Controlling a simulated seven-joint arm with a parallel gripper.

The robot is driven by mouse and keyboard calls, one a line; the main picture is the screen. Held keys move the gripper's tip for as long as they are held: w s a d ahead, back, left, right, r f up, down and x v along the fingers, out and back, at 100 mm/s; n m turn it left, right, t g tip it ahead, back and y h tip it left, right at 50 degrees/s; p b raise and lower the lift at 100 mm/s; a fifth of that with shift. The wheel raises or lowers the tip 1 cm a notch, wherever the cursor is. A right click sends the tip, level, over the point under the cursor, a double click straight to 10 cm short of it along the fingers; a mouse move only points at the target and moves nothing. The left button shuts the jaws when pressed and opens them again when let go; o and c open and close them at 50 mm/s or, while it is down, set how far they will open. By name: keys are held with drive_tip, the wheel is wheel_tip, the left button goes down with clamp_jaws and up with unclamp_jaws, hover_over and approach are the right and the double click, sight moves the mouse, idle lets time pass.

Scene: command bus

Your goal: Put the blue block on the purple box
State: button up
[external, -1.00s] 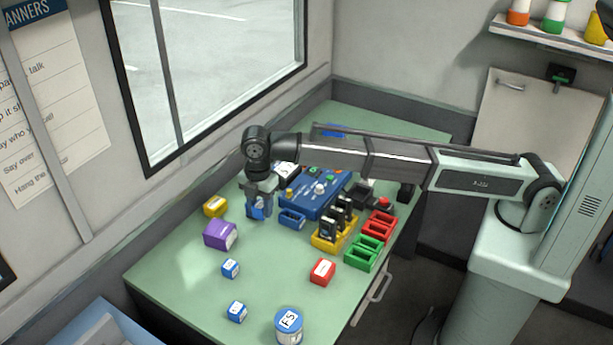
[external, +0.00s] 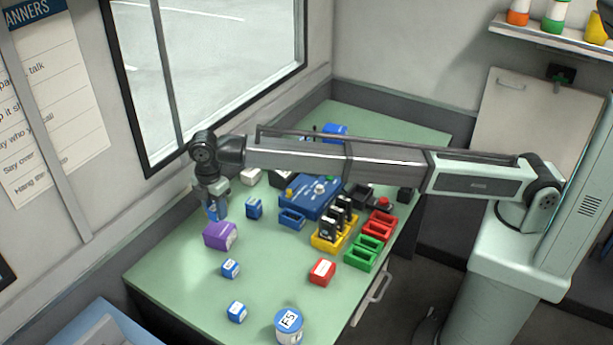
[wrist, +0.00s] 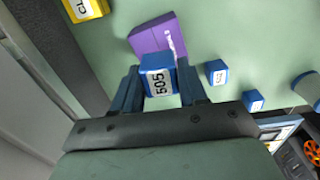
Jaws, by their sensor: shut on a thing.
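A blue block labelled 505 (wrist: 157,76) is between the fingers of my gripper (wrist: 159,88) in the wrist view. In the external view my gripper (external: 215,203) is at the far left of the green table, with the held block (external: 212,212) low between its fingers. The purple box (external: 220,236) stands just in front of the gripper there. In the wrist view the purple box (wrist: 158,38) shows past the block, which covers part of it. I cannot tell whether block and box touch.
A yellow box (wrist: 84,8) is near the wall. Small blue blocks (external: 230,268) (external: 237,311) (external: 254,208), a red block (external: 322,271) and a blue-topped can (external: 289,325) stand on the table. A blue console (external: 313,197) and coloured trays (external: 368,253) are to the right.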

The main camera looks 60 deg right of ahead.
drive_tip(key=shift+f, duration=2.05)
drive_tip(key=o, duration=1.1)
drive_tip(key=shift+f, duration=0.1)
drive_tip(key=shift+c, duration=0.2)
wheel_tip(320, 180, up, 12)
drive_tip(key=shift+r, duration=0.15)
